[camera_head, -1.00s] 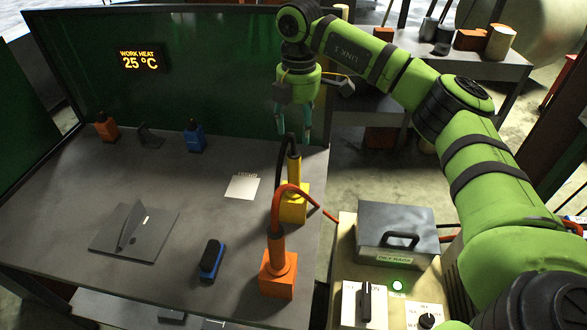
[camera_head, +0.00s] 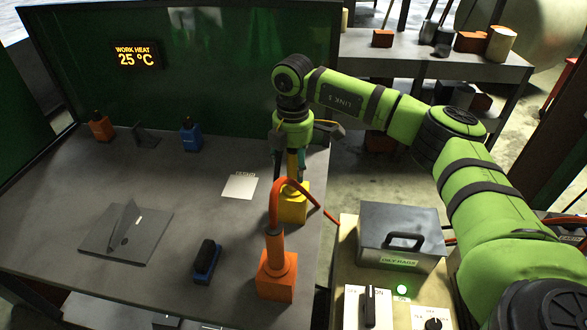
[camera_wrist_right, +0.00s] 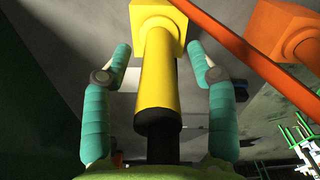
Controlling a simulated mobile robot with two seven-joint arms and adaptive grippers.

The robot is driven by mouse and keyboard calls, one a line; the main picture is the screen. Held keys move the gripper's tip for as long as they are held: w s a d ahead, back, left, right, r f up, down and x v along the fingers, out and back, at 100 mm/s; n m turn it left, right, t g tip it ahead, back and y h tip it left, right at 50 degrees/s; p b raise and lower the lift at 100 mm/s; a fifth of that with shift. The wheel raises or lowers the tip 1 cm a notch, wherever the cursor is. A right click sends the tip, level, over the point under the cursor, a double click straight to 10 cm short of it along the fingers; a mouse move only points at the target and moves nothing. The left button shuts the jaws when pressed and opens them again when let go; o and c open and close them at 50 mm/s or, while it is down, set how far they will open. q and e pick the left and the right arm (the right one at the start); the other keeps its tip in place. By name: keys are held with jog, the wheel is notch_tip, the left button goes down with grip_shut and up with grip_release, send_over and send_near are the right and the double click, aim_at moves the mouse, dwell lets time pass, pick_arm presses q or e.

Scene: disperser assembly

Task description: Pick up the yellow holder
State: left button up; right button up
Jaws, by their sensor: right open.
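The yellow holder (camera_head: 293,205) stands upright on the table's right side, with a square base and a round neck. It also shows in the right wrist view (camera_wrist_right: 157,70), with a black top end. My right gripper (camera_head: 288,172) points down over its upper part. In the right wrist view its two teal fingers stand open, one on each side of the yellow neck, with gaps between. The orange hose partly covers the holder in the head view. My left gripper is not in view.
An orange holder (camera_head: 276,275) with a curved hose stands close in front of the yellow one. A blue-and-black block (camera_head: 206,260), a hinged grey plate (camera_head: 125,235) and a white card (camera_head: 239,186) lie to the left. A grey metal box (camera_head: 400,225) stands right of the table.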

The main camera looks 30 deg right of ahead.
jog(key=shift+d+f, duration=0.1)
jog(key=shift+f, duration=0.65)
grip_shut()
